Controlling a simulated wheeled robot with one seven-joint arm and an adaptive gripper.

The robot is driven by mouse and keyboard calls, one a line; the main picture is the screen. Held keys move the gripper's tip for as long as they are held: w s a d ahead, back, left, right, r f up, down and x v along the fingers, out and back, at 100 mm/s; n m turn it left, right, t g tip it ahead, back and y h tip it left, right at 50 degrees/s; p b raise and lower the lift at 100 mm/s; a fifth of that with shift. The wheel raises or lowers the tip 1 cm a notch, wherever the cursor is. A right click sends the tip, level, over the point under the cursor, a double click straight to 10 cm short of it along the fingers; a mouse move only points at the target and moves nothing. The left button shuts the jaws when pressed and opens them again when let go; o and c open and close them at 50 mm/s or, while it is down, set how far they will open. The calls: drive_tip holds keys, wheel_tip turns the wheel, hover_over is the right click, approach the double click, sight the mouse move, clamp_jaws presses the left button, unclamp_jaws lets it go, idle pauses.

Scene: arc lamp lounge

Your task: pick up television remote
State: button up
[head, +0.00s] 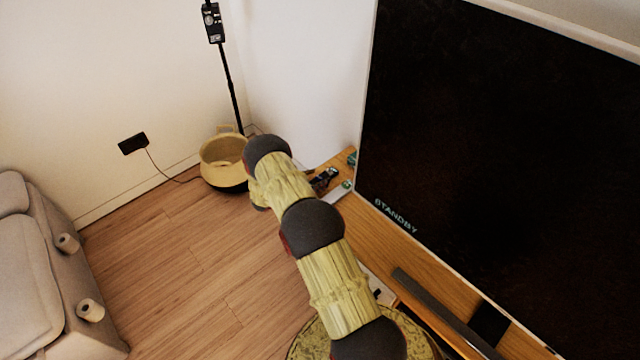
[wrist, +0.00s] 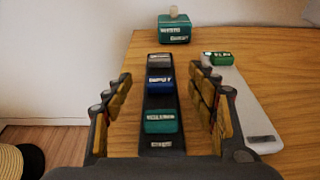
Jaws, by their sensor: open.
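A long dark remote (wrist: 160,104) with grey, blue and teal labelled blocks lies lengthwise on the wooden cabinet top, in the middle of the wrist view. My gripper (wrist: 162,78) is open, with one finger on each side of the remote in the picture and a gap to both sides. I cannot tell how high the fingertips are above the wood. In the head view my gripper (head: 324,179) is small and dark at the cabinet's far end, and the remote cannot be told apart from it there. A pale, remote-like bar (wrist: 238,100) with a green block lies to the right.
A teal block (wrist: 174,30) with a pale knob stands beyond the remote's far end. A large television (head: 490,140) rises along the cabinet (head: 385,235), with a dark bar (head: 440,305) before it. A basket (head: 222,160) and sofa (head: 40,270) flank open floor.

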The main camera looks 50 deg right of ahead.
drive_tip(key=shift+d+f, duration=0.1)
drive_tip(key=shift+d, duration=0.1)
drive_tip(key=shift+c, duration=1.4)
clamp_jaws()
